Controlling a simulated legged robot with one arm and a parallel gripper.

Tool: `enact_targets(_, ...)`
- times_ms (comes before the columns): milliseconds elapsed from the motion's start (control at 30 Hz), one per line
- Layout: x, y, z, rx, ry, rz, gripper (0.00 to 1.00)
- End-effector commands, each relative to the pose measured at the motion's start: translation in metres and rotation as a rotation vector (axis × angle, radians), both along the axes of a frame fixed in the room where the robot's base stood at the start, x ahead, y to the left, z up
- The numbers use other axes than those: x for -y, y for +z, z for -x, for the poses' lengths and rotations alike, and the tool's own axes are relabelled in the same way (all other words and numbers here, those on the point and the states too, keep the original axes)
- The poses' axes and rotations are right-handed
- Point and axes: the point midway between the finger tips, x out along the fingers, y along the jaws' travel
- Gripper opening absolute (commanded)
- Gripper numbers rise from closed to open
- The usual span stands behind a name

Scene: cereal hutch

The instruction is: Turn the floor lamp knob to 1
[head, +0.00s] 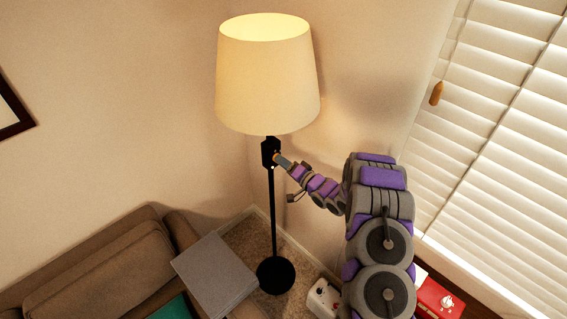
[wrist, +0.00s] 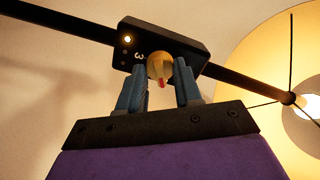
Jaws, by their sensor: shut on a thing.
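The floor lamp (head: 268,85) stands in the corner with a cream shade and a black pole; the shade glows from inside. A black control box (head: 268,150) sits on the pole below the shade. A white "3" and a lit dot (wrist: 127,39) show left of the knob. My gripper (wrist: 160,76) has its blue-grey fingers on both sides of the knob, shut on it. In the head view my gripper (head: 281,160) reaches the box from the right.
A brown sofa (head: 100,270) and a grey flat-topped block (head: 215,275) stand left of the lamp's round base (head: 275,275). White blinds (head: 500,120) cover the window at right. A red box (head: 438,298) and a white object (head: 323,300) lie low near my arm.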

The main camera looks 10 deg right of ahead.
Motion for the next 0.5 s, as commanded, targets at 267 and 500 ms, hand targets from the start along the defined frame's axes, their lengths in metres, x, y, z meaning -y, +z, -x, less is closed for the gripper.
enact_targets(267, 0.0026, 0.0008, -0.0013, 0.002, -0.007, 0.000, 0.41)
enact_targets(500, 0.0013, 0.0013, 0.0010, 0.003, -0.003, 0.001, 0.59)
